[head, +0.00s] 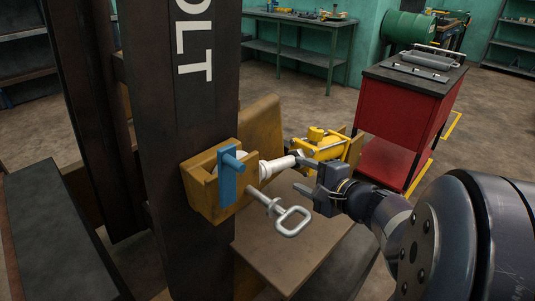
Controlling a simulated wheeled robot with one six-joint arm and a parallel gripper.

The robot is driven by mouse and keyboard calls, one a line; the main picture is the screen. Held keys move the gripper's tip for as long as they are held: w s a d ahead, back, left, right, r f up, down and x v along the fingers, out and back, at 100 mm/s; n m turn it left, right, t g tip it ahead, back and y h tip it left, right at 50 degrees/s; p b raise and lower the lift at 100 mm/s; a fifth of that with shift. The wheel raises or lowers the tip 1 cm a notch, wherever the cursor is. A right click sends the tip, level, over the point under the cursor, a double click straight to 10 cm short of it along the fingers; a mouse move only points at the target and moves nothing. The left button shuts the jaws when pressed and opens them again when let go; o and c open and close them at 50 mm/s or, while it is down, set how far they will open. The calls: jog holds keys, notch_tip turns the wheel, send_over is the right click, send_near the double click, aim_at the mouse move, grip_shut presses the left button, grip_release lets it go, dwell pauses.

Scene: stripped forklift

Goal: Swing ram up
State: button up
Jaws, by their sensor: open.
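The ram has a yellow body (326,144) and a pale rod (277,167) that reaches left toward a yellow bracket (201,192) on the dark mast (178,100). The ram lies roughly level, slightly tilted. My gripper (302,178) is open, its fingers pointing left, just in front of the rod and the yellow body in the picture. I cannot tell whether it touches them. A blue latch plate (227,180) sits on the bracket. A silver pin with a loop handle (291,221) sticks out below it. The ram's far end is partly hidden.
A brown plate (290,250) lies below the ram. A red cabinet (400,118) with metal parts on top stands at the right. A green workbench (297,28) stands at the back. The floor between them is clear.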

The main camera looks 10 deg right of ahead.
aim_at(275, 163)
jog(key=x, duration=1)
jog(key=shift+w+a, duration=0.2)
jog(key=shift+w, duration=0.15)
grip_shut()
